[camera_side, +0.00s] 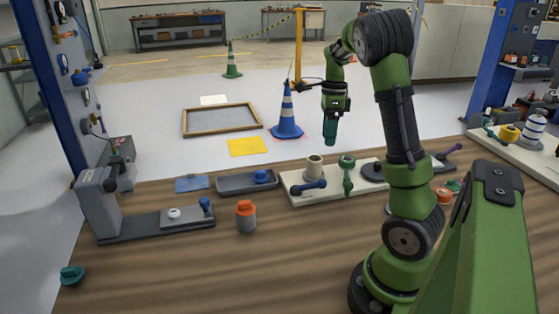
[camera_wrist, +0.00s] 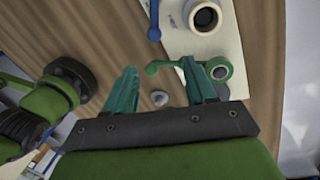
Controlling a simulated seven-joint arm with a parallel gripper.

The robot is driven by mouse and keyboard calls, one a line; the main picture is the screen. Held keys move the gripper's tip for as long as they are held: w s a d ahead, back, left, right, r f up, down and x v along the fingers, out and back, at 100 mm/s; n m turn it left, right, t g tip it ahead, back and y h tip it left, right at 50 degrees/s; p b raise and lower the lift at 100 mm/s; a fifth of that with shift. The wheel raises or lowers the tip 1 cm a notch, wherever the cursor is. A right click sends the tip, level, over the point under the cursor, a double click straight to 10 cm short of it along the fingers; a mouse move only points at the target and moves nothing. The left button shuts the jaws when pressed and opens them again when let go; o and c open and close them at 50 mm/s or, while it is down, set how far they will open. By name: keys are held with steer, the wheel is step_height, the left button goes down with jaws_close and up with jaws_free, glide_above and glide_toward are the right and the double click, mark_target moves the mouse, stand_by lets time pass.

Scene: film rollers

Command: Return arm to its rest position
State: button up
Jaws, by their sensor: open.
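My green arm (camera_side: 400,120) rises from the wooden table at the right. My gripper (camera_side: 330,138) points down in the air above the cream base plate (camera_side: 330,198). In the wrist view my gripper (camera_wrist: 160,78) shows two teal fingers spread apart with nothing held between them. A green lever with a ring end (camera_side: 347,175) stands on the plate and shows beyond the fingers in the wrist view (camera_wrist: 219,68). A cream hollow roller (camera_side: 314,168) and a blue handle (camera_side: 309,187) sit on the same plate, left of the lever.
On the table (camera_side: 200,270) stand an orange-capped grey jar (camera_side: 246,218), a grey tray (camera_side: 247,182) with a blue part and a grey fixture (camera_side: 150,215). A dark disc (camera_side: 374,172) lies near my arm. The front middle of the table is clear.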

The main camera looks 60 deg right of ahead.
steer(key=w+a+r+n+t, duration=0.1)
steer(key=a+n+t, duration=0.1)
steer(key=a+n, duration=0.6)
steer(key=w+a+r+n+t, duration=0.1)
steer(key=w+a+n+t, duration=0.1)
steer(key=a+n, duration=0.7)
steer(key=s+a+r+n+t, duration=0.1)
steer(key=s+a+r+n, duration=0.1)
steer(key=a+n, duration=0.2)
steer(key=s+a+r+n+t, duration=0.2)
steer(key=a+n, duration=0.3)
steer(key=a, duration=0.4)
steer(key=shift+s+a+n+t, duration=0.2)
steer(key=shift+s+n+t, duration=0.1)
steer(key=shift+s, duration=0.4)
